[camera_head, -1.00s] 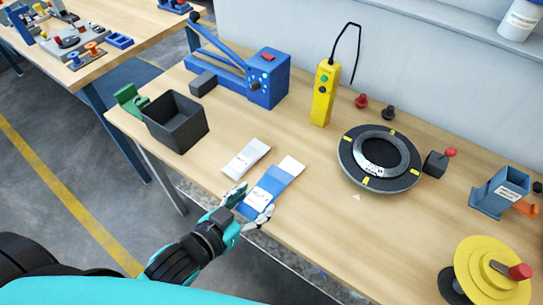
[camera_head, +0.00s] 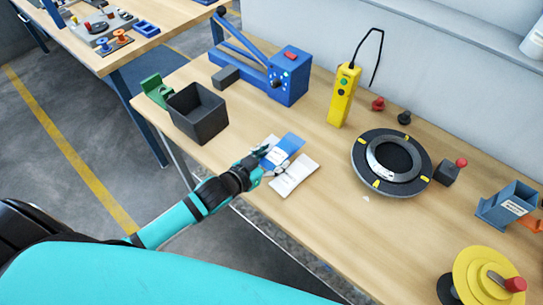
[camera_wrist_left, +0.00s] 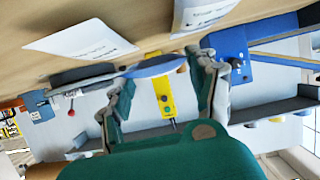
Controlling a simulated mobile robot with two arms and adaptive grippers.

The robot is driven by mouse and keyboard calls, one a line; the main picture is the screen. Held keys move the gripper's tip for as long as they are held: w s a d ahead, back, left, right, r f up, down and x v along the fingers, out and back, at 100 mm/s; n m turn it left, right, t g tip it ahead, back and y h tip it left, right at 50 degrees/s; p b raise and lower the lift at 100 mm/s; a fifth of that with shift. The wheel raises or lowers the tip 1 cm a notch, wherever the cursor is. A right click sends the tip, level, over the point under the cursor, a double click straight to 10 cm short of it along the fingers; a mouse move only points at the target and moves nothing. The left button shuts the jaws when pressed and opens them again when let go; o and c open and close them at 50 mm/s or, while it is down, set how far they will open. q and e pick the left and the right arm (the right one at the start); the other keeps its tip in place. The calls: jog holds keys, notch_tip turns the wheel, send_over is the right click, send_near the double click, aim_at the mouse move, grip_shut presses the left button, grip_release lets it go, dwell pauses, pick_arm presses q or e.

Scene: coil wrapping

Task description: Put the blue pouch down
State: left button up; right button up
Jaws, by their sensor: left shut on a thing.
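The blue pouch (camera_head: 289,144), with a white label, is in my left gripper (camera_head: 265,162) over the bench's front part. In the wrist view, a blue strip (camera_wrist_left: 155,66) lies between the fingers of my left gripper (camera_wrist_left: 165,75), which are shut on the pouch. I cannot tell whether the pouch touches the bench. A white pouch (camera_head: 296,174) lies just right of it; it also shows in the wrist view (camera_wrist_left: 80,40). Another pale pouch (camera_head: 268,143) shows partly at its left, the rest covered. My right gripper is out of view.
A black open bin (camera_head: 198,113) stands left of the pouches. Behind are a blue lever press (camera_head: 288,76) and a yellow handheld box (camera_head: 343,95). A black ring fixture (camera_head: 391,162) stands to the right. Bare bench lies between the pouches and the ring.

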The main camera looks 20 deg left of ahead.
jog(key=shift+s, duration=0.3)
pick_arm(q)
jog(key=shift+f, duration=0.65)
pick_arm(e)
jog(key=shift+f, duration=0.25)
pick_arm(q)
jog(key=o, duration=1.2)
jog(key=shift+r, duration=0.15)
jog(key=v, duration=0.4)
jog(key=b+v, duration=0.1)
jog(key=v, duration=0.7)
jog(key=shift+r+b, duration=0.35)
jog(key=shift+r, duration=0.1)
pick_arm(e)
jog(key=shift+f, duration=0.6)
